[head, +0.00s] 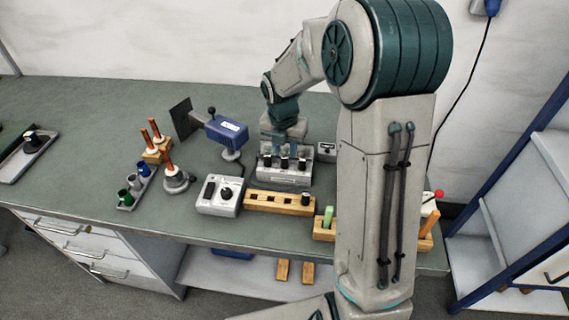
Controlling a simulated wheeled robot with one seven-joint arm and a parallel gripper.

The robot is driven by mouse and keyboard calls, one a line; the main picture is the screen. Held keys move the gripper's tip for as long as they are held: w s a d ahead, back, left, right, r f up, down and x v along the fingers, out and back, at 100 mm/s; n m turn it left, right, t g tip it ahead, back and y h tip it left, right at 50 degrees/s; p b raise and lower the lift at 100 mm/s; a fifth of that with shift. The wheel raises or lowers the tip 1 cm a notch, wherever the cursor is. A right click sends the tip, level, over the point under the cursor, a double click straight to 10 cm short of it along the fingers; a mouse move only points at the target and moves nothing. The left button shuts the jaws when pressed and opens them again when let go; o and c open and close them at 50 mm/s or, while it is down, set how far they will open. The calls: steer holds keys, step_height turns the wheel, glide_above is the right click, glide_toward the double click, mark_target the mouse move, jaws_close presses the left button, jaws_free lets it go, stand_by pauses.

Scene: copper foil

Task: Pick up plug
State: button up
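A grey box (284,178) stands near the middle of the bench with a row of black-topped pieces (284,163), which look like plugs or knobs. My gripper (287,151) points down just behind or above this row. Its bluish fingertips are small and partly hidden by the row, so I cannot tell whether it is open or touches anything. Another black piece (306,198), perhaps a plug, stands upright at the right end of a wooden block (262,201) with several holes. I cannot tell which piece is the task's plug.
A blue device (226,130), orange-handled tools (154,131) and a tray of coloured cups (137,188) stand left. My arm hides part of the bench's right side.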

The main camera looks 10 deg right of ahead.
mark_target(285, 158)
steer(key=shift+w+f+p, duration=0.2)
steer(key=shift+f+p, duration=0.05)
steer(key=shift+f, duration=1.05)
steer(key=shift+w+f+p, duration=0.15)
steer(key=shift+f+p, duration=0.05)
steer(key=shift+f, duration=1.05)
jaws_close()
